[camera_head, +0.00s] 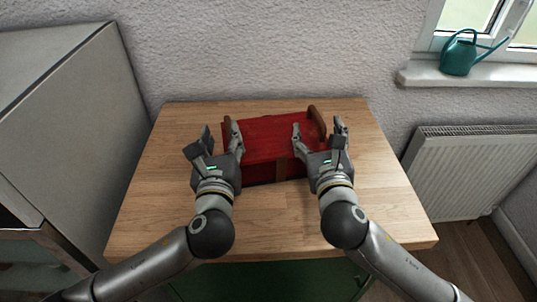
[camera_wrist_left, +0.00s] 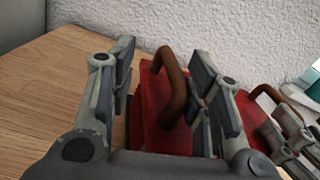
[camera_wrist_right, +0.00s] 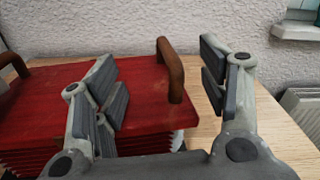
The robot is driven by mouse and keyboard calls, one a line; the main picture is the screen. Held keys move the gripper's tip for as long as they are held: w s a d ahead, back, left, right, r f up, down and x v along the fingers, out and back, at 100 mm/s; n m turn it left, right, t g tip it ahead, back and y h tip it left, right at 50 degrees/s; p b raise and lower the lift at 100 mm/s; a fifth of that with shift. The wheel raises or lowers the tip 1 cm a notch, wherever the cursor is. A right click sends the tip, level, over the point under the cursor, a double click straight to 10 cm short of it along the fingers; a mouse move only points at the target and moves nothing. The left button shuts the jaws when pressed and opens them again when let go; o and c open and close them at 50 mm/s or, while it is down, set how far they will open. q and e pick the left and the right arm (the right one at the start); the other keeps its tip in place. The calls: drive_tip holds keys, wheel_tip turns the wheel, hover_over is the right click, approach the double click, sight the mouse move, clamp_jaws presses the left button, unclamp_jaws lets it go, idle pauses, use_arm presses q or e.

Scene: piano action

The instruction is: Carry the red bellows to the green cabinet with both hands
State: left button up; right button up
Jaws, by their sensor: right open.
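The red bellows (camera_head: 268,135) lies on the wooden top, with a brown handle at each end. My left gripper (camera_head: 220,142) is open at its left end. In the left wrist view the left handle (camera_wrist_left: 177,88) stands between the spread fingers, with gaps visible. My right gripper (camera_head: 319,133) is open at its right end. Whether any finger touches a handle cannot be told. A green cabinet front (camera_head: 265,281) shows below the wooden top's near edge.
The wooden top (camera_head: 150,195) is bare around the bellows. A tall grey cabinet (camera_head: 75,110) stands close on the left. A white wall is behind. A radiator (camera_head: 460,170) and a sill with a teal watering can (camera_head: 459,56) are at the right.

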drive_tip(key=s, duration=0.6)
drive_tip(key=shift+d, duration=0.3)
wheel_tip(320, 180, up, 8)
drive_tip(key=p, duration=0.7)
drive_tip(key=shift+p, duration=0.35)
drive_tip(key=shift+f, duration=0.15)
